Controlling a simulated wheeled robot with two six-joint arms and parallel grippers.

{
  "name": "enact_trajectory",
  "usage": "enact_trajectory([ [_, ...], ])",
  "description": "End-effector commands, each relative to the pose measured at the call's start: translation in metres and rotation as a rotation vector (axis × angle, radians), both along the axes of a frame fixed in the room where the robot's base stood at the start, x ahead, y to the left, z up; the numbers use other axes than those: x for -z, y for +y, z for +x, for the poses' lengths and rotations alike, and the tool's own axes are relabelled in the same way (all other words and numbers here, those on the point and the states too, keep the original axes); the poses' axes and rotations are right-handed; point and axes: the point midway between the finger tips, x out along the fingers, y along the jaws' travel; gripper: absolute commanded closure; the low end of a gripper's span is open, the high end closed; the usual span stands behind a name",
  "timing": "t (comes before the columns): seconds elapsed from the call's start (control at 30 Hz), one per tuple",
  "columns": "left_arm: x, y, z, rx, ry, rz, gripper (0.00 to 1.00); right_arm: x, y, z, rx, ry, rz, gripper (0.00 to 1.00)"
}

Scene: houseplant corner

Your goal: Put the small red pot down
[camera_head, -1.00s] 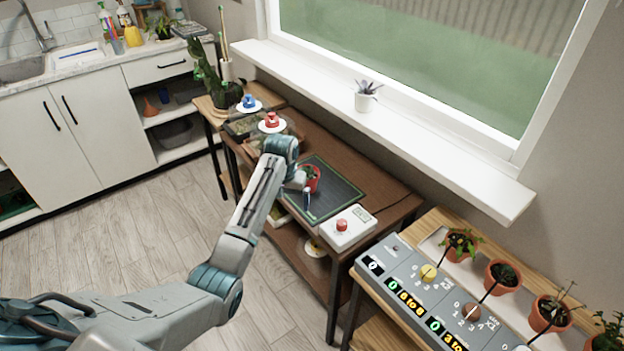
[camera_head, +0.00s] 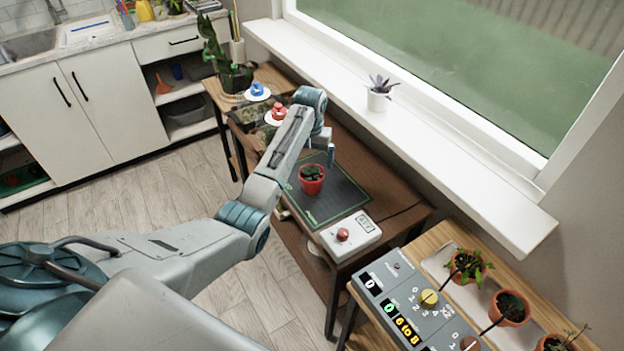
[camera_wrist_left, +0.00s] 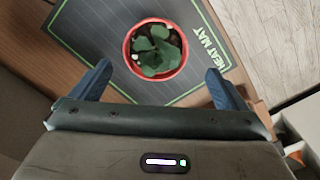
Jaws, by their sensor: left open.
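The small red pot (camera_head: 312,181) with a green plant stands upright on the dark heat mat (camera_head: 345,195) on the brown table. In the left wrist view the red pot (camera_wrist_left: 132,72) is seen from above, on the heat mat (camera_wrist_left: 80,22) with its printed lettering. My left gripper (camera_head: 331,153) is above and behind the pot in the head view. Its two blue fingers (camera_wrist_left: 158,85) are spread apart in the wrist view, with the pot beyond their tips and nothing held between them. My right gripper is not in view.
A white box with a red knob (camera_head: 350,235) sits beside the mat. Red (camera_head: 277,114) and blue (camera_head: 258,91) items on white discs stand behind my arm. A grey control panel (camera_head: 400,300) and potted plants (camera_head: 510,308) are at right. A white windowsill (camera_head: 440,140) runs behind.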

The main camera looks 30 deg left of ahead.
Motion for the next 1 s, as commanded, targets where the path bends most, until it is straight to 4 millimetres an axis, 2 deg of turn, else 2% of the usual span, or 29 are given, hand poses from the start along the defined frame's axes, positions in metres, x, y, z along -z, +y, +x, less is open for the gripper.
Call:
enact_trajectory([
  [0.17, 0.014, -0.003, -0.001, 0.000, 0.002, -0.001, 0.04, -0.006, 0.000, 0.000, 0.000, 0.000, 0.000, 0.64],
  [0.4, 0.049, -0.006, -0.003, 0.000, 0.003, 0.000, 0.04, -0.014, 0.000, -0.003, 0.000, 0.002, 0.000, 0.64],
  [0.7, 0.056, -0.006, -0.002, 0.000, 0.000, 0.000, 0.04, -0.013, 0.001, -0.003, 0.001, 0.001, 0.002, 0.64],
  [0.77, 0.056, -0.006, -0.002, 0.000, 0.000, 0.000, 0.12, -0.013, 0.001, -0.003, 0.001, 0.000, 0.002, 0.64],
  [1.0, 0.055, -0.006, -0.002, 0.000, -0.001, 0.000, 0.59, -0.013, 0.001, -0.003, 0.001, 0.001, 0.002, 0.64],
])
